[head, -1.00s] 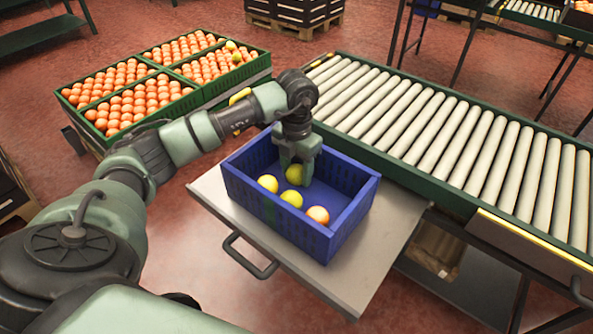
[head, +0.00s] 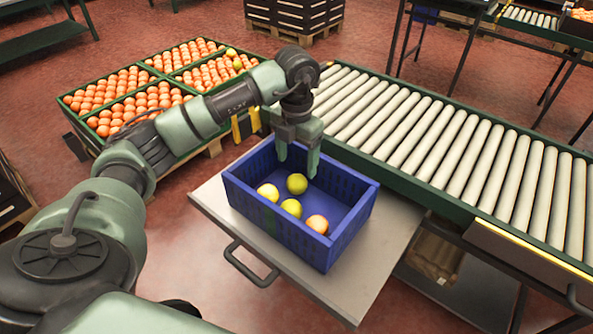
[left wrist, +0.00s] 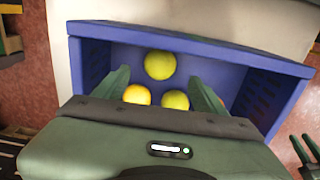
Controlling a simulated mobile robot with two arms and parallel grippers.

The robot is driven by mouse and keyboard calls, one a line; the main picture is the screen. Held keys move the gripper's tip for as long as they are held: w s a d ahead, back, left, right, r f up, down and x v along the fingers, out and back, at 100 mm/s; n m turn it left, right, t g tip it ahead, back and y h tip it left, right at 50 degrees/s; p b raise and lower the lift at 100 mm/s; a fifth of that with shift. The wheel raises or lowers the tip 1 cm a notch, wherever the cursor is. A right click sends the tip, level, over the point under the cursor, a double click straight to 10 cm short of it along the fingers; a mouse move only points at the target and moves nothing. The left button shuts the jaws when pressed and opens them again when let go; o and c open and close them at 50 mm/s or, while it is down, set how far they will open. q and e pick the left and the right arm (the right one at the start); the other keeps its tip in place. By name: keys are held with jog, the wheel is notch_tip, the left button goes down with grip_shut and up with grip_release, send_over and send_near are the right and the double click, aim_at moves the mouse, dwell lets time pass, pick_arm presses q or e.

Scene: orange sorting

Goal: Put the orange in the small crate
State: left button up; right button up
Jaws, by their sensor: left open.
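The blue crate (head: 343,238) stands on a grey shelf beside the conveyor. Inside it lie three yellow fruits, one at the back (head: 297,184), one at the left (head: 268,192) and one in the middle (head: 291,208). An orange-red fruit (head: 317,223) lies near the front wall. My left gripper (head: 298,164) is open and empty, pointing down at the crate's back part, above the fruits. In the left wrist view, a yellow fruit (left wrist: 160,65) shows beyond the open fingers, with two more partly hidden by the gripper body.
The roller conveyor (head: 430,130) runs right behind the crate. Green crates full of oranges (head: 140,100) stand at the back left, with a few yellow fruits among them. Dark stacked crates (head: 290,12) stand farther back. The grey shelf (head: 370,280) is bare in front.

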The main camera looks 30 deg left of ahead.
aim_at(296, 177)
pick_arm(q)
notch_tip(296, 177, up, 5)
jog(key=shift+f+p, duration=0.15)
jog(key=shift+p, duration=0.15)
pick_arm(e)
jog(key=x, duration=0.3)
jog(key=shift+s+f, duration=0.1)
jog(key=shift+f, duration=0.2)
pick_arm(q)
jog(key=shift+f, duration=0.1)
pick_arm(e)
jog(key=shift+s, duration=0.1)
